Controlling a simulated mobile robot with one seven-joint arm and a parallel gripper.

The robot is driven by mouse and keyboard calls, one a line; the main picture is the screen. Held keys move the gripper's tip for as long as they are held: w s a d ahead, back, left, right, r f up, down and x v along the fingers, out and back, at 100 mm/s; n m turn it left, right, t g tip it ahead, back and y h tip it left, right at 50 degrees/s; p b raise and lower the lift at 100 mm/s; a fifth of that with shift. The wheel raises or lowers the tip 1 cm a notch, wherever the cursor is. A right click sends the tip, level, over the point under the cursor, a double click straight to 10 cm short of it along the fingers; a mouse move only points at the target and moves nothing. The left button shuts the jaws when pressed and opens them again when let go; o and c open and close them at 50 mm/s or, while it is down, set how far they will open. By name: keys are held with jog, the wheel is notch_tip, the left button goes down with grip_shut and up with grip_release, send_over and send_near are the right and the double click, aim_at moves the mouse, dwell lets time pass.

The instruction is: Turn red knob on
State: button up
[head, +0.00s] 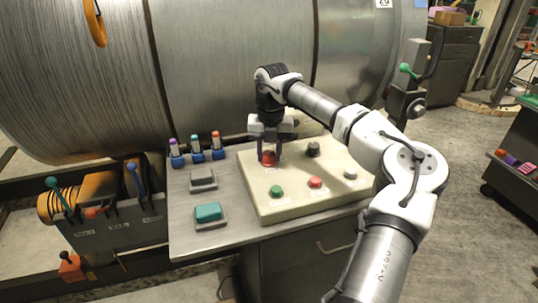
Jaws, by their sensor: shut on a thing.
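The red knob (268,158) stands at the back left of a cream control box (262,208) on a metal-topped console. My gripper (268,150) points down over it, with one finger on each side, and is shut on it. The knob's upper part is partly hidden by the gripper. I cannot tell from this view how far the knob is turned. A second red control (315,182) sits at the front middle of the same box, apart from my gripper.
The box also carries a green control (276,191), a white one (350,174) and a dark knob (313,149). Small switches (196,150) and a teal button (208,212) are on the left. A large metal drum (230,70) stands close behind.

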aim_at(271, 154)
jog(key=m+b, duration=0.1)
jog(key=m, duration=0.3)
jog(key=shift+m+b, duration=0.7)
jog(key=shift+m, duration=1.4)
jog(key=o, duration=1)
jog(key=shift+c, duration=0.2)
notch_tip(271, 154, up, 14)
jog(key=shift+s+d+b, duration=0.2)
jog(key=shift+b, duration=0.25)
jog(key=shift+f, duration=0.15)
